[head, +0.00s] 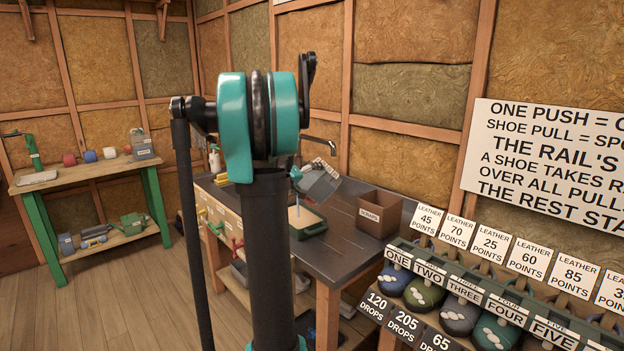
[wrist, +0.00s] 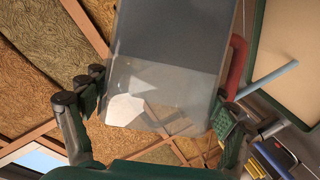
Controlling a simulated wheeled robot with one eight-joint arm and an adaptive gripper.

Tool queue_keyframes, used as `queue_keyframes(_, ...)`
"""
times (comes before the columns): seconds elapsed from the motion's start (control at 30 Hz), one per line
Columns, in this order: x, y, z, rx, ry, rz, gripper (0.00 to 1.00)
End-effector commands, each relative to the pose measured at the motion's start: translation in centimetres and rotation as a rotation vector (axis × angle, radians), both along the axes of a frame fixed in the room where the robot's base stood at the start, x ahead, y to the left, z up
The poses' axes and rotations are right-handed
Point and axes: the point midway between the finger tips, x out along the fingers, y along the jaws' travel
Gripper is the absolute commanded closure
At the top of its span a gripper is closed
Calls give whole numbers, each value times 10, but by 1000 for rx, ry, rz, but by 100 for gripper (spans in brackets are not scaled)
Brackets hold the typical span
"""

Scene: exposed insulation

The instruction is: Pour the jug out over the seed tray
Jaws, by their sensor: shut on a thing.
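The jug (head: 323,184), grey and partly see-through, is held tilted in the air above the workbench. My gripper (head: 296,176) is shut on it, mostly hidden behind my arm in the head view. In the wrist view the jug (wrist: 165,65) fills the middle, between the two fingers of my gripper (wrist: 160,103). The seed tray (head: 312,234), green-rimmed with a pale beige inside, lies on the bench just below the jug. It also shows at the upper right of the wrist view (wrist: 287,55).
A brown open box (head: 378,214) stands on the dark bench top (head: 342,245), right of the tray. A tap (head: 320,141) rises behind. Another bench (head: 85,175) stands at the far left. Bench top between tray and box is clear.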

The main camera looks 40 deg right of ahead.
Motion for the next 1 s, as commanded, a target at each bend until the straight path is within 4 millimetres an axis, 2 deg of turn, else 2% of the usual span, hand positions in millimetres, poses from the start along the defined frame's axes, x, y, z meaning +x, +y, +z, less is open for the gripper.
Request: queue_keyframes(1.0,5,3,-6,-118,187,0,74)
